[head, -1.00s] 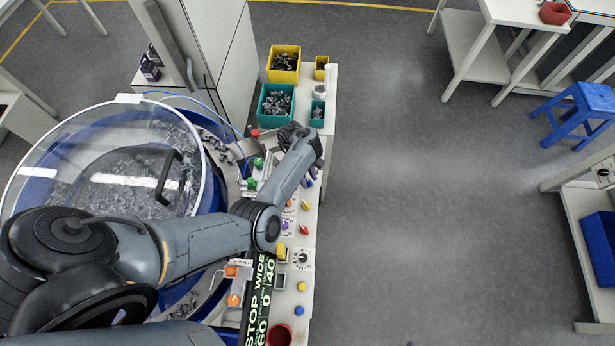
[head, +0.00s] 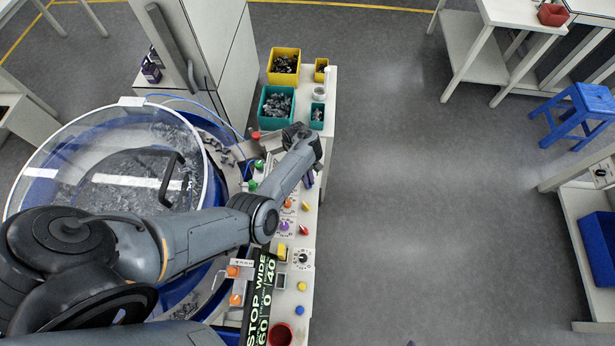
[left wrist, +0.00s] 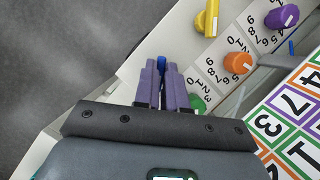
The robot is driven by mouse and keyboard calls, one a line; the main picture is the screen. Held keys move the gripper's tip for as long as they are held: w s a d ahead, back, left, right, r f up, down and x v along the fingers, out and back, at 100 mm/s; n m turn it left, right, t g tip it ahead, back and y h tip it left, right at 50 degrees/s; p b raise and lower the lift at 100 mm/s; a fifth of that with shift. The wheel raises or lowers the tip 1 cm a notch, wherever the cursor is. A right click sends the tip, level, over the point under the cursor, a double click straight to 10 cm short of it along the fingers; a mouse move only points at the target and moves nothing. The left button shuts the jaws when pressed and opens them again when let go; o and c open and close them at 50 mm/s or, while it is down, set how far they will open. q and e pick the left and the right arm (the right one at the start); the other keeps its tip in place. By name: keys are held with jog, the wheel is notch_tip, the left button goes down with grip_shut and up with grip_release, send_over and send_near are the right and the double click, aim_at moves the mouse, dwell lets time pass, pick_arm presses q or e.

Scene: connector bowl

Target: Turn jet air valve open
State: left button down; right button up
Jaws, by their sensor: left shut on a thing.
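In the left wrist view the purple fingers of my left gripper (left wrist: 164,88) are close together around a small blue part (left wrist: 161,63), whose tip shows between and just beyond the fingertips. The part looks like a valve handle; its lower portion is hidden by the fingers. No label naming it as the jet air valve can be read. In the head view my left gripper (head: 309,178) points down at the right edge of the control panel, and my wrist hides most of what it holds. My right gripper is not in view.
An orange knob (left wrist: 237,63), a yellow lever (left wrist: 207,18), a purple knob (left wrist: 283,17) and a green knob (left wrist: 197,103) lie close by. The lidded bowl (head: 131,101) is left of the panel. Yellow (head: 298,54) and teal (head: 292,91) bins stand behind.

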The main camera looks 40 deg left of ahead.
pick_arm(q)
jog(key=m+g+p, duration=0.1)
jog(key=m, duration=0.1)
jog(key=shift+r+m, duration=0.15)
jog(key=shift+m, duration=0.25)
jog(key=m+g+y+p, duration=0.1)
jog(key=m, duration=0.2)
jog(key=shift+w+m+y, duration=0.1)
jog(key=shift+m+y, duration=0.2)
jog(key=m, duration=0.2)
jog(key=m+y+p, duration=0.1)
jog(key=m, duration=0.1)
jog(key=shift+d+m+g+y, duration=0.1)
jog(key=shift+m+g+y, duration=0.2)
jog(key=shift+g, duration=0.1)
jog(key=shift+d+m+y+p, duration=0.1)
jog(key=shift+m+y+p, duration=0.5)
jog(key=shift+m, duration=1.7)
jog(key=shift+f+y, duration=0.2)
jog(key=shift+y, duration=0.1)
jog(key=c, duration=1.2)
grip_release()
